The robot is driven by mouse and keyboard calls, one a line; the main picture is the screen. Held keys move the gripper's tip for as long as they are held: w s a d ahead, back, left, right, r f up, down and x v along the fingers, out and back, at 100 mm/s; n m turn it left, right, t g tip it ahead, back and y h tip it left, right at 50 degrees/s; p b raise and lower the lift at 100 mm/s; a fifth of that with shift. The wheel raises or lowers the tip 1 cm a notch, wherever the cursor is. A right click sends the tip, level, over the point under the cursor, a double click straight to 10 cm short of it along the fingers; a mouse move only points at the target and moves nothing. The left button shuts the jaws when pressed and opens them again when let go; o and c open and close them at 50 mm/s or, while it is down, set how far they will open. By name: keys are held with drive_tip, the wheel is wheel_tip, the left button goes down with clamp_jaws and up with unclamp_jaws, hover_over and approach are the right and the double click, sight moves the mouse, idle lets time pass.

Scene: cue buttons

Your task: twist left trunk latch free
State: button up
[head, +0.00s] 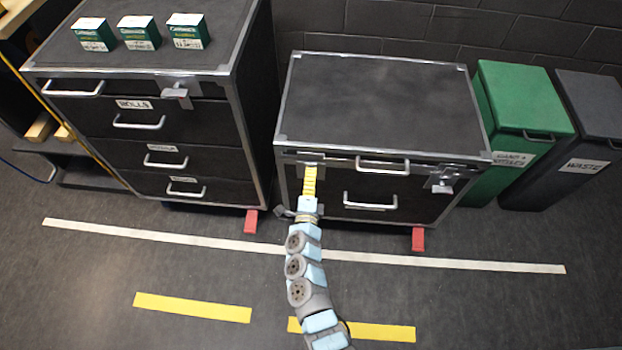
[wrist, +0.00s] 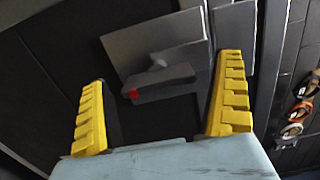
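The trunk (head: 378,98) is a low black case with silver edges. Its left latch (wrist: 160,84) shows in the wrist view as a grey plate with a grey lever lying nearly level and slightly tilted, with a red tip at its left end. In the head view my gripper (head: 310,172) mostly hides this latch, at the trunk's upper left front. In the wrist view my gripper (wrist: 163,68) has its two yellow fingers wide apart, with the lever seen between them and nothing held. I cannot tell how far the fingertips are from the lever. The right latch (head: 440,184) is clear of the arm.
A handle (head: 383,165) sits between the latches, with another handle (head: 370,201) below. A drawer cabinet (head: 160,130) with several handles stands left, small green boxes (head: 140,32) on top. A green bin (head: 522,95) and a dark waste bin (head: 590,130) stand right. The trunk top is bare.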

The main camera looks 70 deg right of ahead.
drive_tip(key=v, duration=1.2)
idle(0.4)
drive_tip(key=shift+r, duration=0.1)
idle(0.4)
